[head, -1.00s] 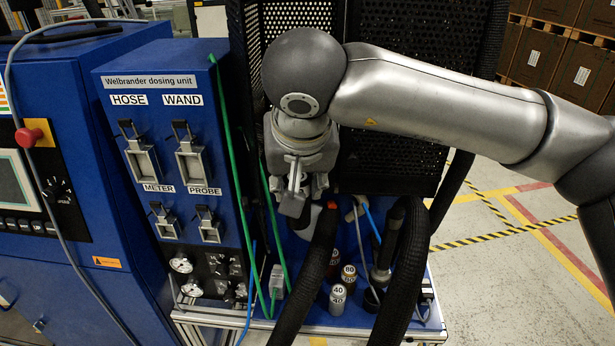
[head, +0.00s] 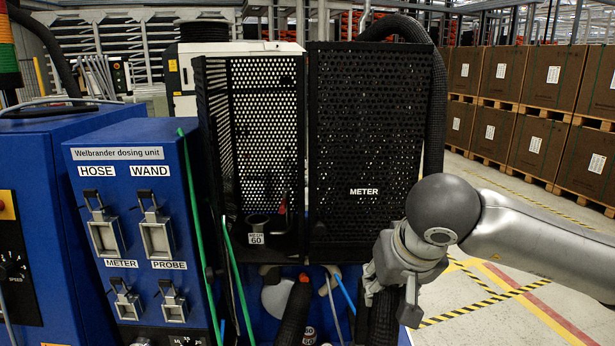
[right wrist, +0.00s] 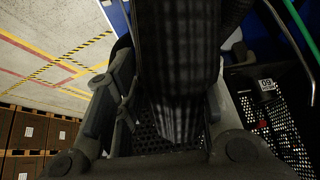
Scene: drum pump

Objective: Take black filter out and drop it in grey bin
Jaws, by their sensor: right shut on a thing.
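My right gripper (head: 390,292) is at the lower right of the guard in the head view, shut on a thick black hose (head: 378,322). The hose runs down out of the picture. In the right wrist view the dark, ribbed hose (right wrist: 180,60) fills the space between the fingers. A black cup-shaped part, possibly the black filter (head: 259,222), stands at the lower left of the guard above a "MESH 60" label (head: 256,239). The label also shows upside down in the right wrist view (right wrist: 266,85). My left gripper is not in view. I cannot make out a grey bin.
A black perforated guard (head: 365,140) marked METER stands behind my gripper. Its left part (head: 222,130) is angled. A blue dosing unit (head: 135,230) with latches is on the left. Another black hose (head: 297,312) and green lines (head: 237,275) rise in front. Boxes (head: 545,150) stand back right.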

